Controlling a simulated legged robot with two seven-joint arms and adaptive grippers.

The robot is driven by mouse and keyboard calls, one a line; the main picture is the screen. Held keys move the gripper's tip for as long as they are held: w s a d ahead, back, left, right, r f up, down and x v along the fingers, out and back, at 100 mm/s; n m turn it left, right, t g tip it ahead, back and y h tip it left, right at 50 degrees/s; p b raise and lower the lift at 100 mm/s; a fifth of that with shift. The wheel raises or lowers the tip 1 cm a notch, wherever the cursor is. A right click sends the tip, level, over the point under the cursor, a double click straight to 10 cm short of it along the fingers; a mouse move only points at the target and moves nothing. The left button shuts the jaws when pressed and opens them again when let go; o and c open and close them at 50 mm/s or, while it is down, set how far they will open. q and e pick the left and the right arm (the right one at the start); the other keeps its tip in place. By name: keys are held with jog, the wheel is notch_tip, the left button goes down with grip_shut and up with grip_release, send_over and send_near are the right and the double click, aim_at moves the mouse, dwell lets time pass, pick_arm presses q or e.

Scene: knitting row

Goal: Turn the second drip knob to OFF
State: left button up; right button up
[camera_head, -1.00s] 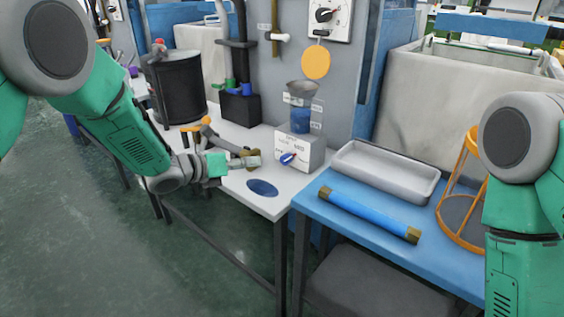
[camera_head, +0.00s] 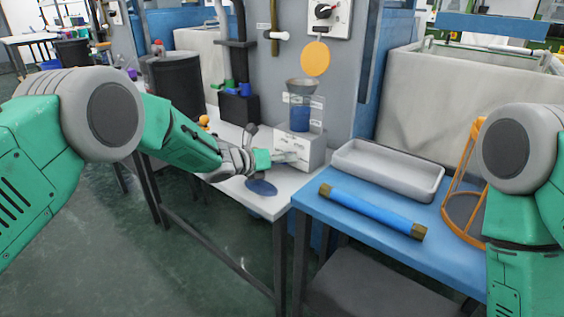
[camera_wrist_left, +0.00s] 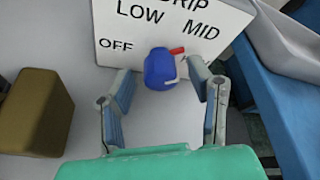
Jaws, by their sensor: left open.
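The white drip box (camera_head: 312,150) stands at the right end of the light table. In the left wrist view its panel (camera_wrist_left: 120,25) shows the words OFF, LOW and MID. A blue knob (camera_wrist_left: 160,70) with a red pointer sits on the panel, and the pointer aims up and right, towards MID. My left gripper (camera_head: 290,157) is open in front of the panel. Its two fingers stand on either side of the knob in the left wrist view; I cannot tell whether they touch it. In the head view the gripper hides the knob. My right gripper is out of view.
A funnel over a blue cup (camera_head: 300,115) stands above the box. A blue disc (camera_head: 261,187) lies on the light table. A blue table (camera_head: 330,222) at right holds a grey tray (camera_head: 390,178), a blue tube (camera_head: 370,210) and an orange frame (camera_head: 462,190).

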pick_arm(q)
grip_shut()
jog(key=n+h, duration=0.1)
jog(key=n, duration=0.1)
jog(key=shift+a+f+n+h, duration=0.1)
jog(key=shift+n+h, duration=0.3)
jog(key=shift+a+n+g+h+b, duration=0.1)
jog(key=shift+n+g+h+b, duration=0.2)
jog(key=shift+n+h+b, duration=0.65)
jog(key=shift+n+y+p, duration=0.25)
jog(key=shift+n+p, duration=0.05)
jog(key=shift+n, duration=0.05)
